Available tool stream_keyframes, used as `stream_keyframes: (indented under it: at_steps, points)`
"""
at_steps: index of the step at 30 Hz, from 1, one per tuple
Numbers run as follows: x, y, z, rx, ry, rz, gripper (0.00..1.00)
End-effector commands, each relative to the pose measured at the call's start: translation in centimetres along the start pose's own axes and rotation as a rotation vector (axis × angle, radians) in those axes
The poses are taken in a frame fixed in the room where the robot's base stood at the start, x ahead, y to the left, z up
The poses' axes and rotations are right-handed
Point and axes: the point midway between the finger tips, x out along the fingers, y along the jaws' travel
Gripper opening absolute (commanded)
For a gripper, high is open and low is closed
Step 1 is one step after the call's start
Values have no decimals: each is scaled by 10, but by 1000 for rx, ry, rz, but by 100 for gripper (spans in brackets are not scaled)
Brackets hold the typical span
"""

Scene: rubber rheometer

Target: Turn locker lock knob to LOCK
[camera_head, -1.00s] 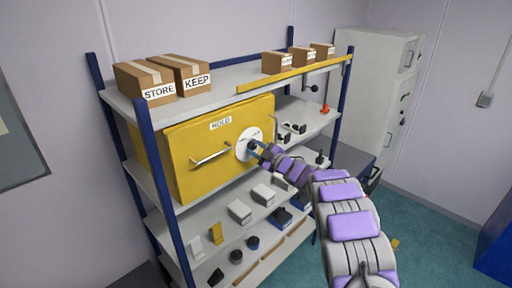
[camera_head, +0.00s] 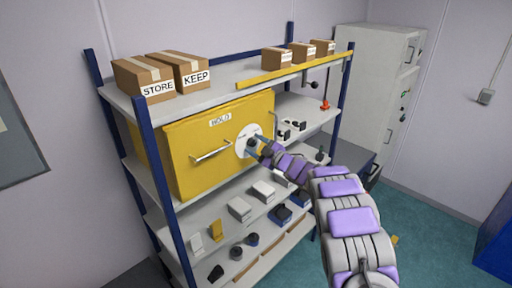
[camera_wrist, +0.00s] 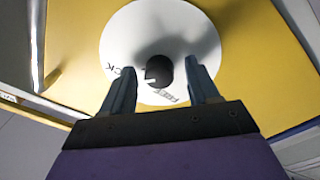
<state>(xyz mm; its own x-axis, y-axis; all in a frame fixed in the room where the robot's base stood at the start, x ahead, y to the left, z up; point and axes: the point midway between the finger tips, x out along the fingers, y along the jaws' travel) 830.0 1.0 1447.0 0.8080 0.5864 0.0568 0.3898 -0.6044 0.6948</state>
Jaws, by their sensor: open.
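Letters ending in "CK" show at left and a partly hidden word like "FREE" below the knob. My gripper (camera_wrist: 161,80) is open, one finger on each side of the knob. A gap shows at the left; contact at the right is unclear.
Boxes marked STORE (camera_head: 145,80) and KEEP (camera_head: 185,70) stand on the top shelf with several smaller boxes. A yellow strip (camera_head: 295,70) runs along the top shelf edge. The locker handle (camera_wrist: 38,45) is left of my fingers. Shelves below hold small items.

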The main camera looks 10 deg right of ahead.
Motion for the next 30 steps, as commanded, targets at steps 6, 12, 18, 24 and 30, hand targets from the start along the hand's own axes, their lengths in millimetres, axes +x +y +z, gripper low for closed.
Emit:
stream_keyframes:
  at_steps: [6, 12, 18, 24, 30]
  points:
    - [-16, 1, 0, -3, -1, 1, 60]
    - [-52, 1, 2, -1, -2, 3, 60]
    - [-97, 0, 4, 0, -4, 3, 60]
    - [-138, 0, 4, 1, -3, 2, 60]
    - [-164, 0, 4, 0, -3, -1, 60]
